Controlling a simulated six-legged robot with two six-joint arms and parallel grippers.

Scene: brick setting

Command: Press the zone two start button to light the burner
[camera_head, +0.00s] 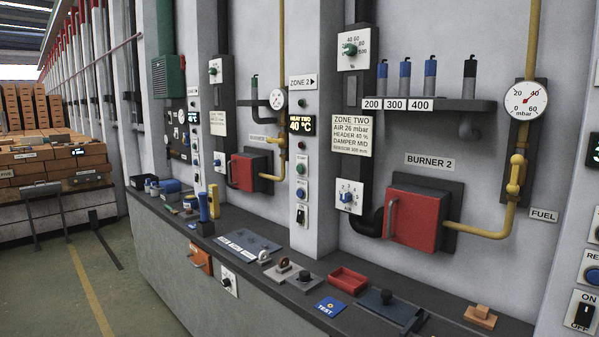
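A column under the ZONE 2 sign (303,82) carries a display reading about 40 °C (302,124). Below it are a green button (302,168) with a small label that I cannot read clearly, a blue button (301,193) and a switch (301,216). The red burner box (418,222) under the BURNER 2 plate (432,162) stands right of the column. I see no flame on it. Neither of my grippers is in view.
A dark counter ledge along the wall holds a red tray (348,280), a blue TEST card (330,307) and several small tools. A yellow pipe with a gauge (525,99) runs at the right. Brick stacks (45,160) stand at the left; the floor between is open.

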